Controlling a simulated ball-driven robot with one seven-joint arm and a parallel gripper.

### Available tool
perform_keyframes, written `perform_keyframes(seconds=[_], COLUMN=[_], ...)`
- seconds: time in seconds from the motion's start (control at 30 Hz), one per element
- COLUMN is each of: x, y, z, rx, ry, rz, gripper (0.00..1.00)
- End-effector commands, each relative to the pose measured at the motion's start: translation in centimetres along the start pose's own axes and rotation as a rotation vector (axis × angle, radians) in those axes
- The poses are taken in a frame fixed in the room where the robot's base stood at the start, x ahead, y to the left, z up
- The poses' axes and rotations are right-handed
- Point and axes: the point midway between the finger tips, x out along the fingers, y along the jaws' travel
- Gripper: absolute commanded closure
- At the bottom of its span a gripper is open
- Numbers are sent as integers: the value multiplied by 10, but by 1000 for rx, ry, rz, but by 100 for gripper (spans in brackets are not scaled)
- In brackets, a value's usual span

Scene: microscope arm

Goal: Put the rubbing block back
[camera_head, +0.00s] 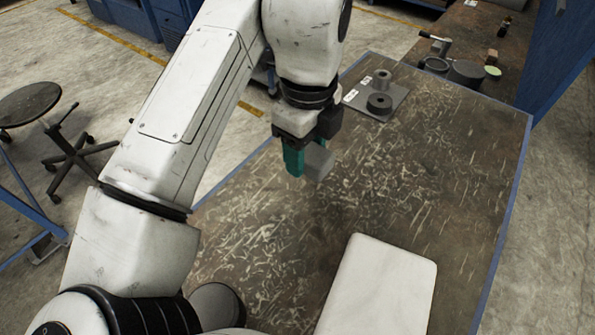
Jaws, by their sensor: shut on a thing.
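My gripper (306,158) points down over the left part of the scratched worktable (430,185). It is shut on a small grey block, the rubbing block (320,163), which shows to the right of the green finger. The other finger is mostly hidden. The block appears to be held above the table, but its exact height cannot be told. A flat grey plate (398,94) lies at the table's far left end, beyond the gripper. It carries a dark ring-shaped piece (379,104), a grey round piece (382,77) and small white labels (350,96).
A second bench (460,45) behind holds a dark round container (466,73), a green-topped disc (492,72) and small items. A round stool (30,103) stands on the floor at left.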

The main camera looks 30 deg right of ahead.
Motion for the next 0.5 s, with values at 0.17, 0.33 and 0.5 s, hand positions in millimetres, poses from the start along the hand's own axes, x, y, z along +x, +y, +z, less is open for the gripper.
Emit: perform_keyframes(seconds=[0.17,0.33,0.5], x=[21,26,46], y=[-6,-8,-10], z=[14,19,25], rx=[0,0,0], ry=[0,0,-1], rz=[0,0,0], gripper=[76,76,76])
